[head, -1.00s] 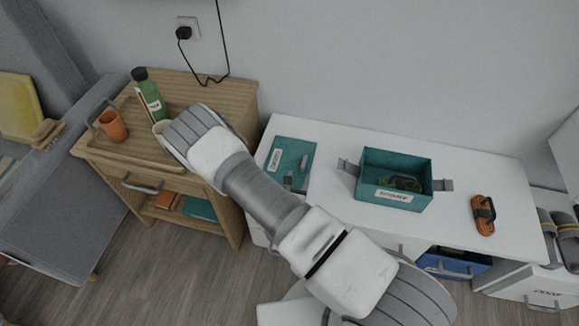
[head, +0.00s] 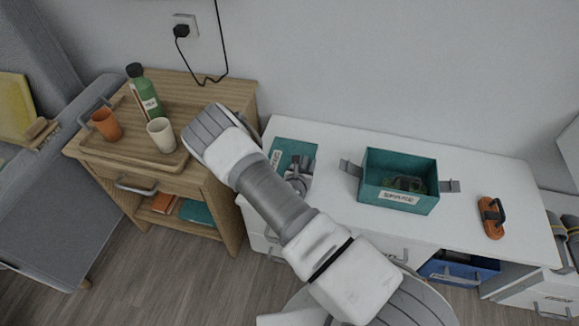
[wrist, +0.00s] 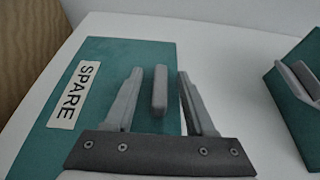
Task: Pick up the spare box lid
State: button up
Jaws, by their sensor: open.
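The spare box lid (head: 283,151) is a flat teal panel lying at the left end of the white desk. In the wrist view the lid (wrist: 110,62) carries a white "SPARE" label (wrist: 73,92) and a grey upright handle (wrist: 160,90). My gripper (wrist: 157,92) is open, with one finger on each side of the handle in the picture. I cannot tell whether the fingers touch it. In the head view my gripper (head: 298,180) is over the near right part of the lid, and my arm hides some of it.
A teal box (head: 398,179) with grey side handles and dark contents stands right of the lid on the white desk (head: 335,198). An orange brush (head: 491,217) lies farther right. A wooden cabinet (head: 225,100) with bottle and cups stands left. Desk between lid and box is clear.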

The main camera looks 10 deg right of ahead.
jog(key=shift+c, duration=0.3)
grip_shut()
